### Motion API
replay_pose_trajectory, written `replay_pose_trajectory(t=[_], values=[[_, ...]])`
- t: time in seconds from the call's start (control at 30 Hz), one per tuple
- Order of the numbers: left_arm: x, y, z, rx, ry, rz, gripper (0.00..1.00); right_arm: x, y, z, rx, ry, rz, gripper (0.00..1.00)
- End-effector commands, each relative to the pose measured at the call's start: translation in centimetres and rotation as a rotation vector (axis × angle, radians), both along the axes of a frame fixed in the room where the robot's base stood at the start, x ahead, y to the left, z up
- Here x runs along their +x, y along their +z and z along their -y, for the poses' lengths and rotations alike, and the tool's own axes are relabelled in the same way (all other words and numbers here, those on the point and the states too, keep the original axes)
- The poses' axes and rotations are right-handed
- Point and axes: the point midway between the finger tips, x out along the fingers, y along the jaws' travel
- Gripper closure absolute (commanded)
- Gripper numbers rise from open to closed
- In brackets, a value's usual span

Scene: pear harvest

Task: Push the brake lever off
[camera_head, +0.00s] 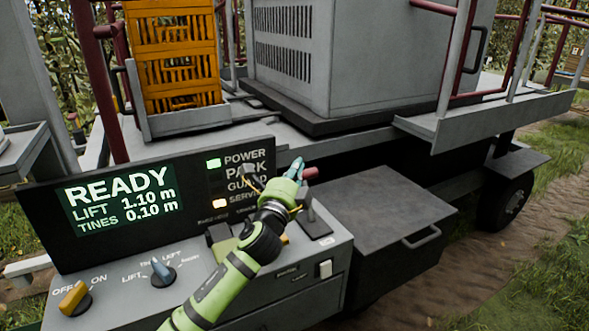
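My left arm comes in from the lower left, and its green gripper (292,172) is over the right part of the control console. Teal tips show at its far end, but whether they are parted is unclear. A lever with a red knob (311,173) is just right of the tips; I cannot tell if they touch. Its grey stem rises from a dark slotted plate (317,226) and is partly hidden by the gripper. No brake label is readable, as the arm covers part of the console. My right gripper is not in view.
The display (120,200) reads READY, LIFT 1.10 m, TINES 0.10 m. Lamps beside POWER and SERVICE are lit. A dark box (375,215) with a handle stands right of the console. Orange crates (180,75) are behind.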

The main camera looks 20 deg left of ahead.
Motion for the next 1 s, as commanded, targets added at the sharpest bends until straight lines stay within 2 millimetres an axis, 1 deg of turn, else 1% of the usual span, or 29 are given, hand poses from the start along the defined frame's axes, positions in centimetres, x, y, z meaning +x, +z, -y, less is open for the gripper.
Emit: replay_pose_trajectory(t=[0.03, 0.1, 0.23, 0.4, 0.7, 0.77, 0.87, 0.97, 1.0], values=[[-0.5, 0.3, 0.0, 0.003, -0.001, 0.002, 1.00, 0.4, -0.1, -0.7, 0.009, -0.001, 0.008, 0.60], [-1.0, 0.4, 0.1, 0.000, -0.002, 0.001, 1.00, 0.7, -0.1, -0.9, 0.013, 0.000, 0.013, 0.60], [-1.5, 0.7, 0.1, 0.001, -0.002, 0.000, 1.00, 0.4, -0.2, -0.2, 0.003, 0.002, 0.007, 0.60], [-1.5, 0.7, 0.1, 0.001, -0.001, 0.000, 1.00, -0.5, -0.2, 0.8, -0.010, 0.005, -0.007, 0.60], [-1.5, 0.8, 0.1, 0.000, -0.001, 0.000, 1.00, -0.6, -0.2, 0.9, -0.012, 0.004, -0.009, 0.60], [-1.6, 0.5, 0.1, -0.008, -0.001, -0.005, 1.00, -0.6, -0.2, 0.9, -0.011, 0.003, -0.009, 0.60], [-2.3, -1.7, 0.4, -0.083, -0.001, -0.052, 1.00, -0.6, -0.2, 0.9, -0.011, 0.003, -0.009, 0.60], [-4.3, -6.5, 0.8, -0.254, 0.014, -0.157, 1.00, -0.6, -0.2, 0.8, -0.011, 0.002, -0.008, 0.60], [-5.6, -8.8, 1.1, -0.344, 0.027, -0.211, 1.00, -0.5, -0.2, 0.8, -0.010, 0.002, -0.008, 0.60]])
